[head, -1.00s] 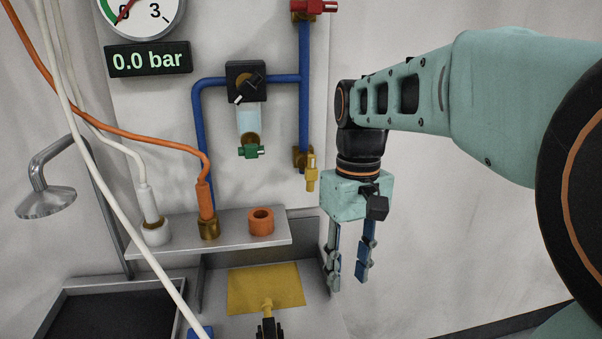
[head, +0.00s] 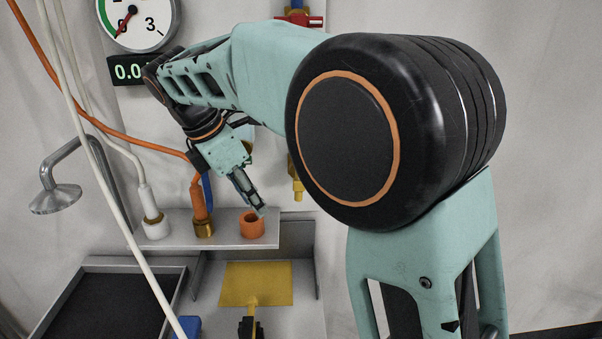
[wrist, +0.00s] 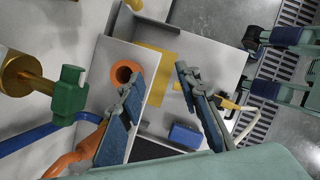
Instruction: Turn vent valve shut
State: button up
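Several valves are in view; which is the vent valve is not marked. A green-handled valve (wrist: 68,95) shows at the left of the wrist view, close to my gripper; my arm hides it in the head view. A yellow-handled valve (head: 297,187) on the blue pipe hangs handle down, right of my gripper. A red-handled valve (head: 299,20) sits at the top of the pipe. My gripper (head: 251,195) points down and right in front of the panel, above the shelf. In the wrist view my gripper (wrist: 158,78) has its two fingers apart, nothing between them.
A shelf (head: 180,236) carries an orange ring (head: 252,226), an orange plug (head: 199,202) and a white plug (head: 148,205). Hoses cross at left. A gauge (head: 150,14) reads near 0; my arm partly covers the display (head: 121,72). A shower head (head: 56,199) is left.

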jog(key=w+d, duration=0.2)
jog(key=d, duration=0.1)
jog(key=w+d, duration=0.2)
jog(key=d, duration=0.1)
jog(key=w+d+p, duration=0.1)
jog(key=w+d, duration=0.2)
jog(key=shift+w+r, duration=0.1)
jog(key=shift+w+d+f, duration=0.15)
jog(key=shift+d+f, duration=0.15)
jog(key=shift+f, duration=0.3)
jog(key=shift+c, duration=0.4)
grip_shut()
